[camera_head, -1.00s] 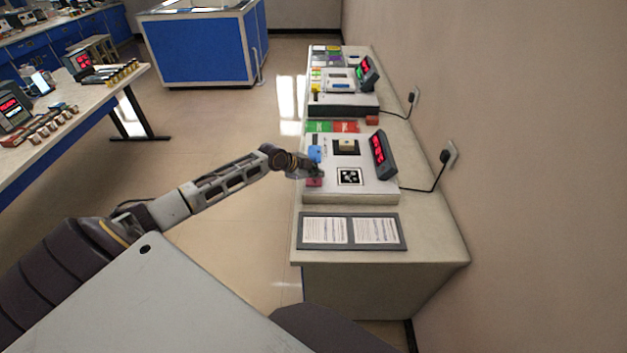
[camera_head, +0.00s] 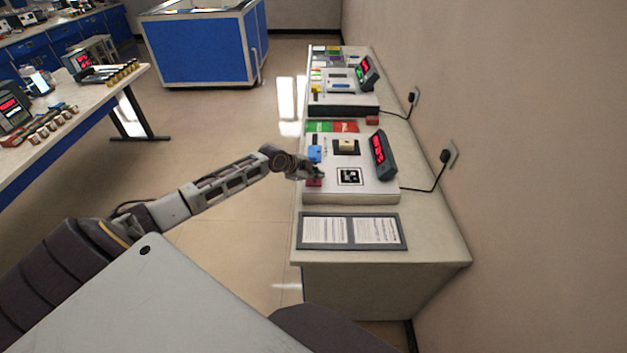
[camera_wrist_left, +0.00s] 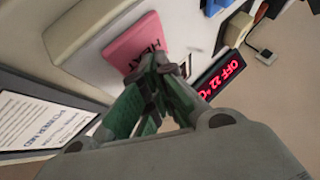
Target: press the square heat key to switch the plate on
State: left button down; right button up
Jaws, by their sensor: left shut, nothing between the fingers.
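The square heat key (camera_head: 314,183) is reddish pink and sits at the near left corner of the white plate unit (camera_head: 370,188). In the left wrist view the key (camera_wrist_left: 133,42) bears the word HEAT. My left gripper (camera_head: 321,174) is shut and empty, with its tips at the key's edge beside the lettering. The tips (camera_wrist_left: 166,64) hide part of the key in the wrist view, and I cannot tell whether they touch it. The unit's display (camera_head: 379,154) is lit red; in the wrist view the display (camera_wrist_left: 222,74) reads OFF 22 °C. My right gripper is not in view.
A blue key (camera_head: 314,153) lies just beyond the heat key. A pale block (camera_head: 346,145) sits on a dark square on the unit. Green (camera_head: 319,127) and red panels lie behind. A framed sheet (camera_head: 352,231) lies in front. The wall is on the right.

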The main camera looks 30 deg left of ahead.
aim_at(315, 181)
pick_arm(q)
jog(key=shift+f, duration=0.15)
jog(key=shift+r, duration=0.2)
jog(key=shift+r+p, duration=0.75)
dwell(0.3)
jog(key=shift+r, duration=0.1)
notch_tip(315, 181, up, 6)
jog(key=p, duration=0.4)
jog(key=shift+p, duration=0.3)
dwell(0.6)
